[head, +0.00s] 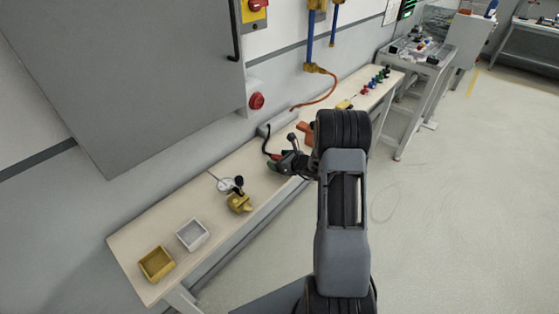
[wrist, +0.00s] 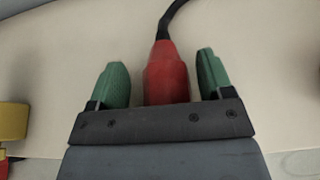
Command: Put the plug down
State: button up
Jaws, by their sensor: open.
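The red plug (wrist: 167,75) lies between the two green fingers of my gripper (wrist: 163,80) in the wrist view, with a gap on each side. Its black cable (wrist: 174,18) runs up and away from it. The plug's near end is hidden behind the gripper body. In the head view my gripper (head: 284,162) is low over the long pale bench (head: 217,205), near its front edge, and a bit of the plug's red (head: 275,156) shows beside it. My gripper is open.
A grey power strip (head: 279,122) lies at the wall behind the gripper. Left along the bench are a yellow block (head: 239,203), a dial gauge (head: 228,184), a white tray (head: 193,234) and a yellow tray (head: 157,264). An orange object (head: 306,131) stands beyond the gripper.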

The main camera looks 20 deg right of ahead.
jog(key=shift+r, duration=0.25)
jog(key=v, duration=1.1)
jog(key=s+a+r+n+g+y, duration=0.1)
jog(key=s+a+r+n+g, duration=0.3)
jog(key=a+n, duration=0.4)
jog(key=s+a+r+n+g+y, duration=0.1)
jog(key=s+a+r+n+g, duration=0.35)
jog(key=a+n, duration=0.35)
jog(key=s+a+r+n+h, duration=0.1)
jog(key=s+r+n+h, duration=0.3)
jog(key=s+n+h, duration=0.3)
jog(key=shift+s+a+n+h, duration=0.25)
jog(key=shift+s+n, duration=1.75)
jog(key=shift+n, duration=2.1)
jog(key=shift+d+r, duration=0.1)
